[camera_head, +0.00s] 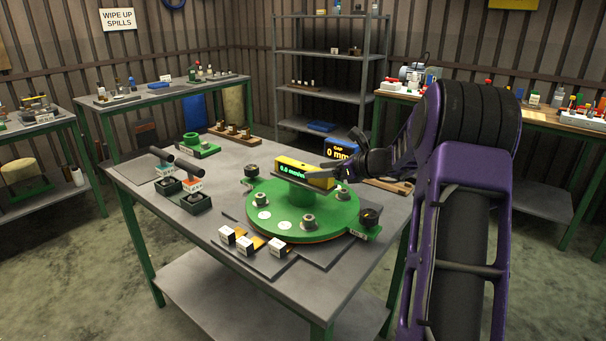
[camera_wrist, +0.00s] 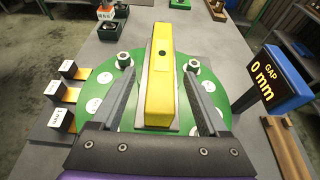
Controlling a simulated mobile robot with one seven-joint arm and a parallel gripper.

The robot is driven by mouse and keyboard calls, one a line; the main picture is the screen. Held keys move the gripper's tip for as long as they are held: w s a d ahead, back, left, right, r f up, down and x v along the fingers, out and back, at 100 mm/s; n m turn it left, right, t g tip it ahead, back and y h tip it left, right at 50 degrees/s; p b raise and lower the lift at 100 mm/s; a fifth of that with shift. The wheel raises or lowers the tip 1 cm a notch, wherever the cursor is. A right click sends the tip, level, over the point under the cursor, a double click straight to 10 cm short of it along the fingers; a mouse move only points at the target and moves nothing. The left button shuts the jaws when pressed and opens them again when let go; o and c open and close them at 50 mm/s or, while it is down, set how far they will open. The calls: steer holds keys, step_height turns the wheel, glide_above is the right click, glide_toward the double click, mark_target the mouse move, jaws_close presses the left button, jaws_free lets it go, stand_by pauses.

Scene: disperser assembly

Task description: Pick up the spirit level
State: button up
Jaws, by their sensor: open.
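The spirit level (camera_head: 304,171) is a yellow bar with a dark display reading about 0.0 mm/m. It rests on a grey plate over the middle of the round green disc (camera_head: 262,225). In the wrist view the spirit level (camera_wrist: 160,72) lies lengthwise between the two dark fingers of my gripper (camera_wrist: 162,98). The gripper is open, with a gap on each side of the level. In the head view my gripper (camera_head: 340,168) reaches in from the right at the level's right end.
Nuts stand on the disc around the level, one (camera_wrist: 193,66) close to the right finger. A blue gap display (camera_wrist: 270,80) reading 0 mm stands to the right. Small white-topped blocks (camera_head: 245,245) sit at the front.

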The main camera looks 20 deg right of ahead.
mark_target(313, 169)
steer(key=x, duration=0.5)
steer(key=shift+w+b, duration=0.25)
steer(key=shift+b, duration=0.05)
jaws_close()
steer(key=shift+r, duration=0.15)
